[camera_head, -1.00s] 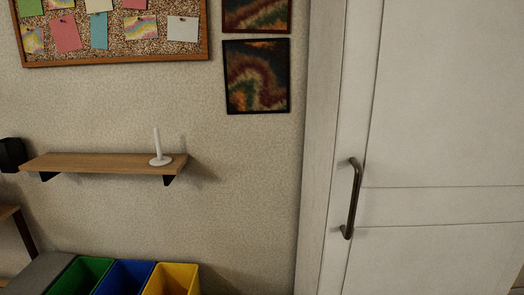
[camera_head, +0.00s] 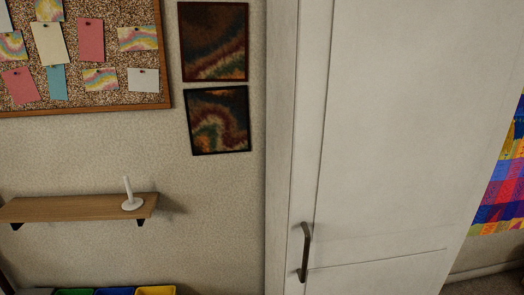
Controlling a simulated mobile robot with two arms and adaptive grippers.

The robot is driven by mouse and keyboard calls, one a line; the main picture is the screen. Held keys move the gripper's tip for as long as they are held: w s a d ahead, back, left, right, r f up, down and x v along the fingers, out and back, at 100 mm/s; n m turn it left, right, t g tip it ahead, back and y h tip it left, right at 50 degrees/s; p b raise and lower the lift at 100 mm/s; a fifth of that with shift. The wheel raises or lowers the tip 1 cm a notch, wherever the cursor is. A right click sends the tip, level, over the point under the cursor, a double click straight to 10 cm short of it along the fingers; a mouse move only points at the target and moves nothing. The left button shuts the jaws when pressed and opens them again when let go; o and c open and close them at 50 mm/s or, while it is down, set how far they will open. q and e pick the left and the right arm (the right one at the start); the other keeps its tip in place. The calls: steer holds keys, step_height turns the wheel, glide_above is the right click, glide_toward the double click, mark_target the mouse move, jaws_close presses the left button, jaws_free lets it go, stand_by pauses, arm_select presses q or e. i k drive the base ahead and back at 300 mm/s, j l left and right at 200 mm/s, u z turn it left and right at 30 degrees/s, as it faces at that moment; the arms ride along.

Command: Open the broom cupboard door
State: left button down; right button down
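The broom cupboard door (camera_head: 400,130) is a tall, pale panelled door on the right half of the head view. It looks closed in its frame. Its dark metal bar handle (camera_head: 306,252) stands upright near the door's left edge, low in the picture. Neither of my grippers shows in the view, and nothing touches the handle.
Left of the cupboard, a wooden wall shelf (camera_head: 70,208) carries a white candle-like holder (camera_head: 131,203). Blue (camera_head: 114,292) and yellow (camera_head: 156,291) bins stand below. A colourful patchwork hanging (camera_head: 500,190) is right of the door. Pictures and a corkboard hang on the wall.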

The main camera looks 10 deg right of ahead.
mark_target(404, 111)
steer(key=z, duration=1.2)
